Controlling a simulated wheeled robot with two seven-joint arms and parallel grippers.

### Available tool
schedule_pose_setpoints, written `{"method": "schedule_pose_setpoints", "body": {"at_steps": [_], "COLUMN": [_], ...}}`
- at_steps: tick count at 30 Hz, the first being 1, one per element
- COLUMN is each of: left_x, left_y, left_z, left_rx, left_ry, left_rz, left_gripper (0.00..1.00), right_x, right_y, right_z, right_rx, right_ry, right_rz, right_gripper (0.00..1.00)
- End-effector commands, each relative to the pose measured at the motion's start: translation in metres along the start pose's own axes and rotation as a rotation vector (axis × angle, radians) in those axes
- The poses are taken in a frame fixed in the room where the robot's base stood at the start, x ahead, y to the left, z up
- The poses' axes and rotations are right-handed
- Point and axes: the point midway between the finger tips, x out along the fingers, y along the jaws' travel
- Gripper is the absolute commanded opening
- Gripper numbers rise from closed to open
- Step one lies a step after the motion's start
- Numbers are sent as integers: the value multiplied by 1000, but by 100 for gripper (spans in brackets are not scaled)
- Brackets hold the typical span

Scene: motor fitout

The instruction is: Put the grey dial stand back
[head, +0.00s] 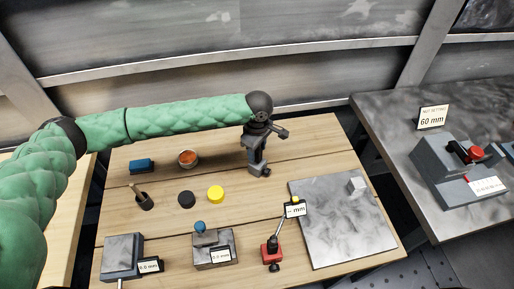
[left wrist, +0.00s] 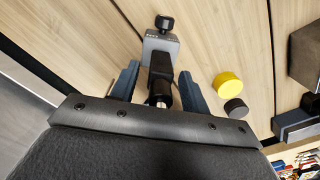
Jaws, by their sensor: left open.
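The grey dial stand (left wrist: 160,45) shows in the left wrist view as a grey base with a black knob and a dark post. In the head view its base (head: 257,169) is at the back middle of the wooden table, mostly hidden by my gripper. My left gripper (head: 256,143) is over it and open. In the left wrist view the fingers (left wrist: 159,76) stand on either side of the dark post, with gaps that look clear. A red-based dial stand (head: 272,250) with a "mm" label stands at the table's front. My right gripper is not in view.
A grey plate (head: 340,222) bears a small pale block (head: 356,184). Yellow (head: 216,194) and black (head: 186,199) discs, a tin (head: 188,158), a blue block (head: 142,166) and a dark cup (head: 144,201) lie left. Labelled grey blocks (head: 122,256) stand at the front.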

Motion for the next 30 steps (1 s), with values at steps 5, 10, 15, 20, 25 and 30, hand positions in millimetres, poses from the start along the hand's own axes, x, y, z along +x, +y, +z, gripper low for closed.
{"method": "schedule_pose_setpoints", "body": {"at_steps": [5, 10, 15, 20, 25, 30], "left_x": [-4, -23, -53, -80, -105, -119], "left_y": [0, 0, 1, 1, 0, 0], "left_z": [0, 0, 0, 0, 0, 0], "left_rx": [1, 1, 1, 0, 0, 0], "left_ry": [0, -1, 0, -1, -1, 0], "left_rz": [1, 1, 3, 2, 2, 1], "left_gripper": [46, 46, 46, 46, 46, 46], "right_x": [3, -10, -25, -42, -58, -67], "right_y": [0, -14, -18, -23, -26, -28], "right_z": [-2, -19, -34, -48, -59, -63], "right_rx": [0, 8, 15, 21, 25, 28], "right_ry": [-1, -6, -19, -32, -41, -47], "right_rz": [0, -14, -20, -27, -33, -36], "right_gripper": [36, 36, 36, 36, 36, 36]}}
